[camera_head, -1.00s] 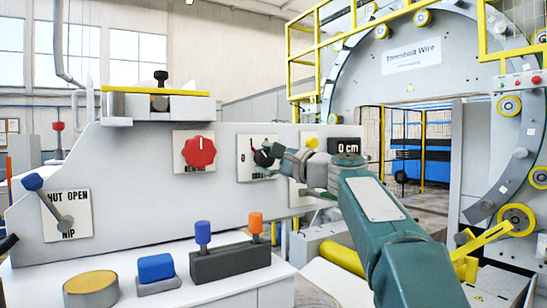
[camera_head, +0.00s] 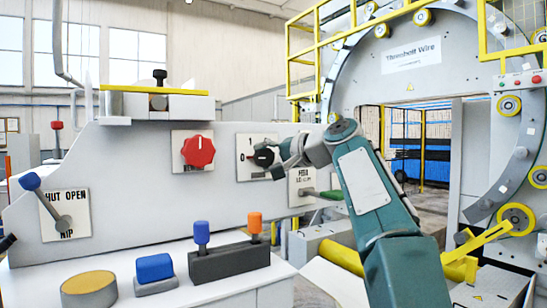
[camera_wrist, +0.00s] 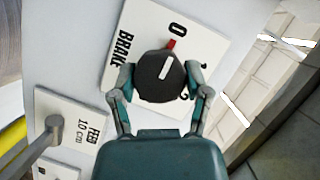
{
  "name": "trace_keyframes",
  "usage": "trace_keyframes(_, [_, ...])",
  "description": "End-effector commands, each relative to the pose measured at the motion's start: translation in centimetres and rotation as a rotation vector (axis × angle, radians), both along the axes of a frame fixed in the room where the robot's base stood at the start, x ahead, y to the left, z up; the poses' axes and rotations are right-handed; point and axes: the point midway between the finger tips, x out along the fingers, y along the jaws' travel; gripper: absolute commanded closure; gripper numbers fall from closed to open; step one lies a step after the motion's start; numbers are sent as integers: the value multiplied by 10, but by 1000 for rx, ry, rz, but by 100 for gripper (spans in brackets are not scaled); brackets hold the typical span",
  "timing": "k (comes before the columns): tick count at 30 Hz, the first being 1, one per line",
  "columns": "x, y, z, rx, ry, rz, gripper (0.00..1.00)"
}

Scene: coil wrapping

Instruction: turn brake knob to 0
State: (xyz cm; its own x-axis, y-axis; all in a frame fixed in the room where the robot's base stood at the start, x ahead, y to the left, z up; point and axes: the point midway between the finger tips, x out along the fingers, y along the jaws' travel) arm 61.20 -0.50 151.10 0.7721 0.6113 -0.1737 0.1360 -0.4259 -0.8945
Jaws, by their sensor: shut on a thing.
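The brake knob (camera_wrist: 160,82) is black and round, with a white line and a red tip. In the wrist view the line and tip point at the 0 on the white brake plate (camera_wrist: 118,62). In the head view the knob (camera_head: 264,157) sits on its plate (camera_head: 246,172) with its pointer to the left, towards the 0. My gripper (camera_wrist: 160,78) has one finger on each side of the knob and is shut on it. In the head view my gripper (camera_head: 282,156) reaches the knob from the right and hides part of the plate.
A red knob (camera_head: 198,151) is on the panel to the left. A feed plate (camera_head: 301,188) with a lever (camera_wrist: 45,135) is close beside my gripper. Blue and orange levers (camera_head: 229,234) stand on the console below. A ring machine (camera_head: 410,60) is at the right.

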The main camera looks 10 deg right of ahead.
Motion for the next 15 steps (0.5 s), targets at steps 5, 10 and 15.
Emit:
trace_keyframes(5, [-2, -1, 5, -49, -29, -8, 86])
trace_keyframes(10, [-3, 0, 6, -69, -36, -7, 85])
trace_keyframes(15, [-3, 1, 6, -72, -38, -6, 85])
